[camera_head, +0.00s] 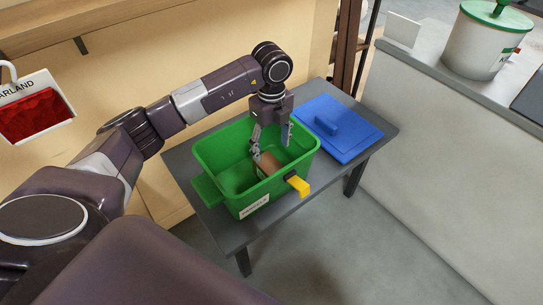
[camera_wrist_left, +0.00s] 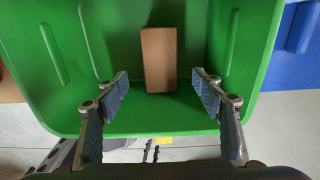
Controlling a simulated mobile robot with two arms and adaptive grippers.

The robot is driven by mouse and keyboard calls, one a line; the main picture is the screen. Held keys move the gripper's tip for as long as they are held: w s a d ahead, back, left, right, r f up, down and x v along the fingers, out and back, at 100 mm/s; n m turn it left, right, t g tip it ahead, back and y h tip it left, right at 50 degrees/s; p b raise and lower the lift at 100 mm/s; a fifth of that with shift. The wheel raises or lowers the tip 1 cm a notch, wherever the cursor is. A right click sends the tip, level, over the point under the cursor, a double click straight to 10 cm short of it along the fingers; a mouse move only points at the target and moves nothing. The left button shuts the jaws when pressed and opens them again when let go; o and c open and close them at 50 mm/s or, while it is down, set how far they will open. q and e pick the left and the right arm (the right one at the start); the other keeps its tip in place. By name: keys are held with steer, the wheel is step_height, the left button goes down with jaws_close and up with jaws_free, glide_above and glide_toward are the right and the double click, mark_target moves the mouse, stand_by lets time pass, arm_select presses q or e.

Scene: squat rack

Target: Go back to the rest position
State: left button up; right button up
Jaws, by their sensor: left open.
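My left gripper (camera_head: 271,140) points down into a green bin (camera_head: 207,158) with its fingers apart. In the left wrist view the gripper (camera_wrist_left: 160,95) is open and its two padded fingers stand on either side of a brown block (camera_wrist_left: 159,60), with a gap to each. The block lies inside the bin; in the head view the brown block (camera_head: 267,165) shows partly behind a finger. My right gripper does not show in either view.
The bin stands on a dark grey table (camera_head: 232,232). A blue lid (camera_head: 350,130) lies on the table to its right. A grey counter (camera_head: 455,160) with a white, green-lidded pot (camera_head: 480,45) stands at the right. A wall shelf (camera_head: 90,22) is at the upper left.

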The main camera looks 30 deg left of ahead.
arm_select(q)
step_height(320, 180, up, 2)
steer(key=shift+r, duration=0.1)
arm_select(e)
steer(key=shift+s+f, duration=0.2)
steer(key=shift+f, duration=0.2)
